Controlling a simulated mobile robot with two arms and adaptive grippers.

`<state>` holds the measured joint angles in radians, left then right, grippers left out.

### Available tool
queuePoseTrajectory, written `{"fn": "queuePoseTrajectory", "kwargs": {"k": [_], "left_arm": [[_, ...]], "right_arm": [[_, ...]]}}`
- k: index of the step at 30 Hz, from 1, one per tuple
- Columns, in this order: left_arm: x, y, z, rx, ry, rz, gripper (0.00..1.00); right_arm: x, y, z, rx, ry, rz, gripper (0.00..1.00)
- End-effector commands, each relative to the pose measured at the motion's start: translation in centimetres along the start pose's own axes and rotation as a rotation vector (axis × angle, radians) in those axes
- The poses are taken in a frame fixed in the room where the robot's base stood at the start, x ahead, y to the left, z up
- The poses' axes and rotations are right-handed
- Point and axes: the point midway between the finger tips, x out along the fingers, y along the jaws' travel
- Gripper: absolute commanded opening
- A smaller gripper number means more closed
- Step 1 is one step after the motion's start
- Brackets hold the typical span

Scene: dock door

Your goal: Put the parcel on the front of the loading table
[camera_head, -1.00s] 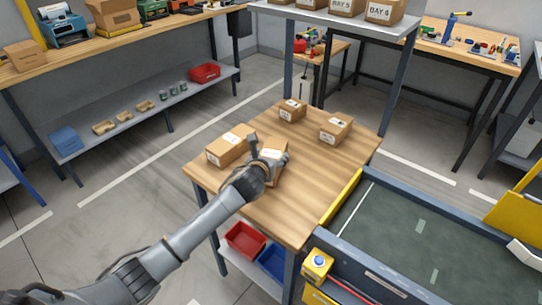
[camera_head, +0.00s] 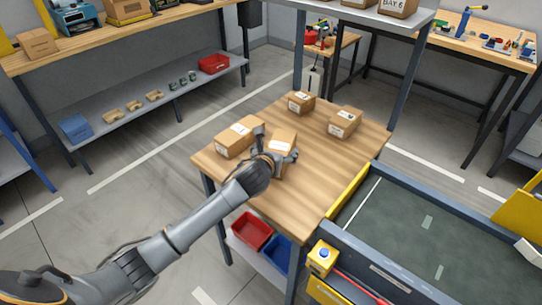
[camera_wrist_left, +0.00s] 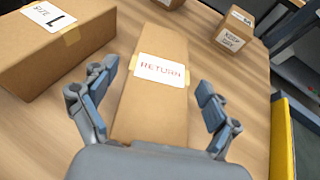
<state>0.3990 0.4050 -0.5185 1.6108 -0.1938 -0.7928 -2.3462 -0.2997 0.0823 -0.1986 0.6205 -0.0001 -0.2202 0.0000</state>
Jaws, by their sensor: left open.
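A brown parcel with a white label reading RETURN (camera_wrist_left: 160,95) stands on the wooden loading table (camera_head: 300,205). In the head view this parcel (camera_head: 284,139) is partly hidden by my left gripper (camera_head: 272,150). In the left wrist view my left gripper (camera_wrist_left: 160,108) is open, one finger on each side of the parcel's near part, with gaps visible between pads and box. Another parcel (camera_head: 238,137) lies close by to the left; its label (camera_wrist_left: 48,15) shows a 1. Two smaller boxes (camera_head: 301,102) and (camera_head: 345,122) stand at the table's back. My right gripper is not seen.
A dark green conveyor-like bed with a yellow edge (camera_head: 346,195) adjoins the table's right side. A red bin (camera_head: 252,231) and a blue bin (camera_head: 277,258) sit on the shelf beneath. The table's front part is bare.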

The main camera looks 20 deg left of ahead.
Motion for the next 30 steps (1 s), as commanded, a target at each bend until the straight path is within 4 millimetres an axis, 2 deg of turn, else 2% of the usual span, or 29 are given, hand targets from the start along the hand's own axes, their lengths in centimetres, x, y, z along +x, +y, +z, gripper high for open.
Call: {"fn": "queuePoseTrajectory", "kwargs": {"k": [6, 13, 19, 30], "left_arm": [[-4.7, 0.0, 0.0, 0.004, -0.001, -0.001, 0.88], [-8.6, 0.0, 0.0, 0.002, -0.001, -0.001, 0.88], [-9.8, 0.0, 0.0, 0.001, 0.000, 0.000, 0.88], [-9.8, 0.0, 0.0, 0.000, 0.000, 0.000, 0.88]], "right_arm": [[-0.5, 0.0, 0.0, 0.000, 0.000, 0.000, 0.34], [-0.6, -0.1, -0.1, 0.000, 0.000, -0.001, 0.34], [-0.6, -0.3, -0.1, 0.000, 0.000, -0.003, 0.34], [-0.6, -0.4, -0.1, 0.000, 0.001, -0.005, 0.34]]}}
